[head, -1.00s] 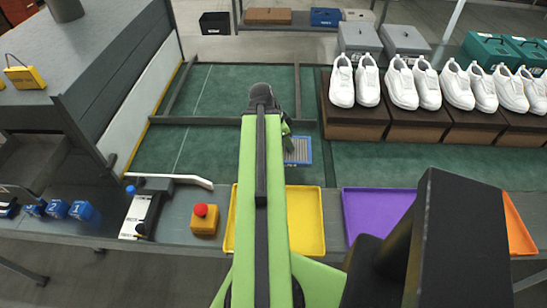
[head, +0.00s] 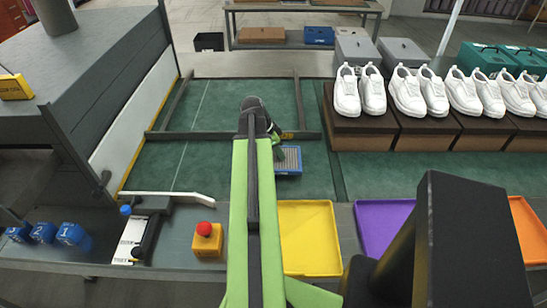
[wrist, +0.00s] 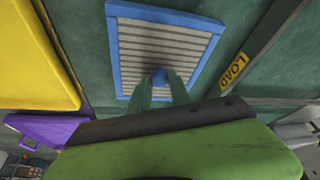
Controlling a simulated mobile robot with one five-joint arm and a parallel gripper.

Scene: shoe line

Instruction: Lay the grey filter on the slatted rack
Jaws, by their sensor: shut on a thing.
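The grey filter is a square panel with a blue frame and pale grey pleats (head: 288,157). In the head view it is over the green surface, just below the tip of my arm. It fills the upper middle of the wrist view (wrist: 130,52). My gripper (wrist: 161,82) is shut on the blue knob at its middle. In the head view, the arm partly hides the gripper (head: 275,140). The filter appears to hang above the green surface; the gap cannot be judged. I cannot make out a separate slatted rack in either view.
Dark bars cross the green surface; one carries a yellow LOAD label (wrist: 234,71). A yellow tray (head: 310,237) and a purple tray (head: 382,225) lie nearer. White shoes (head: 372,90) stand on brown boxes at right. A red-button box (head: 207,238) stands left of the yellow tray.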

